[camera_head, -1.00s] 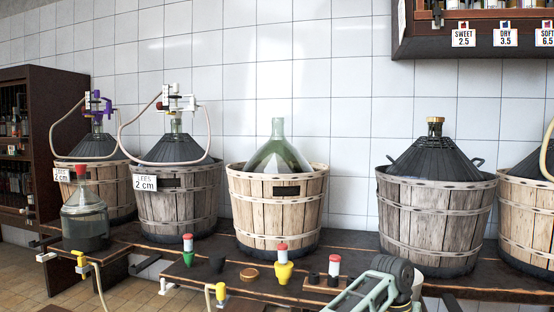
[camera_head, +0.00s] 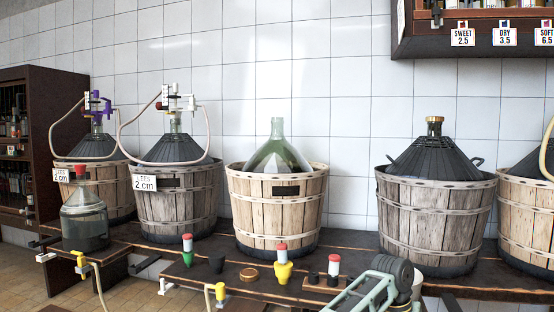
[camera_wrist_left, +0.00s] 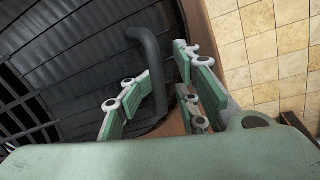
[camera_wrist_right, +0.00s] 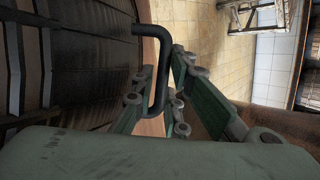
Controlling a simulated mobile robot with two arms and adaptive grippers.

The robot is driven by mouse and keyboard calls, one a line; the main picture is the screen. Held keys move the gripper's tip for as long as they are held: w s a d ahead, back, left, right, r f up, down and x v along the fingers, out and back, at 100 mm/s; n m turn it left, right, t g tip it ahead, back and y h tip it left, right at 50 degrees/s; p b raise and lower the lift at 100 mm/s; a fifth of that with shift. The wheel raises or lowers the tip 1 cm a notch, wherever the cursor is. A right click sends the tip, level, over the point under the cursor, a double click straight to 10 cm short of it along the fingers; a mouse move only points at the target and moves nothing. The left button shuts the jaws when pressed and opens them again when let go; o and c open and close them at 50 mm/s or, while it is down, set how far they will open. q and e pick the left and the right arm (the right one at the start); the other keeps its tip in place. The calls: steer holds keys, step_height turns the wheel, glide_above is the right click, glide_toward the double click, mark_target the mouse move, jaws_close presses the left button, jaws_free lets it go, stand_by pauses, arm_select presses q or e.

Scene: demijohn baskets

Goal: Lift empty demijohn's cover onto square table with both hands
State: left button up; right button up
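The bare green glass demijohn (camera_head: 278,155) stands upright in a wooden slatted basket (camera_head: 262,205) at the middle of the head view. In the left wrist view a dark ribbed cover (camera_wrist_left: 75,65) fills the left side. My left gripper (camera_wrist_left: 165,65) is open, with the cover's grey handle (camera_wrist_left: 148,55) between its fingers. In the right wrist view the dark ribbed surface (camera_wrist_right: 75,60) is again at left. My right gripper (camera_wrist_right: 160,68) is open around a dark bent handle (camera_wrist_right: 162,50). Contact is unclear. The head view shows neither gripper's fingertips, and no square table is identifiable.
A basket with a black cover (camera_head: 434,155) stands right of the bare demijohn. Two baskets with hoses stand left. A small glass jar (camera_head: 85,215) and several coloured bottle stoppers sit on the dark bench (camera_head: 340,262). Tiled floor (camera_wrist_left: 265,45) lies beside the cover.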

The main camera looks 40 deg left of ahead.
arm_select(q)
steer(key=shift+d+f, duration=0.15)
arm_select(e)
steer(key=o, duration=0.4)
steer(key=shift+s+a+f, duration=0.1)
steer(key=shift+f, duration=0.25)
steer(key=shift+c, duration=0.2)
steer(key=shift+a, duration=0.1)
steer(key=shift+r, duration=0.15)
steer(key=shift+a+r, duration=0.1)
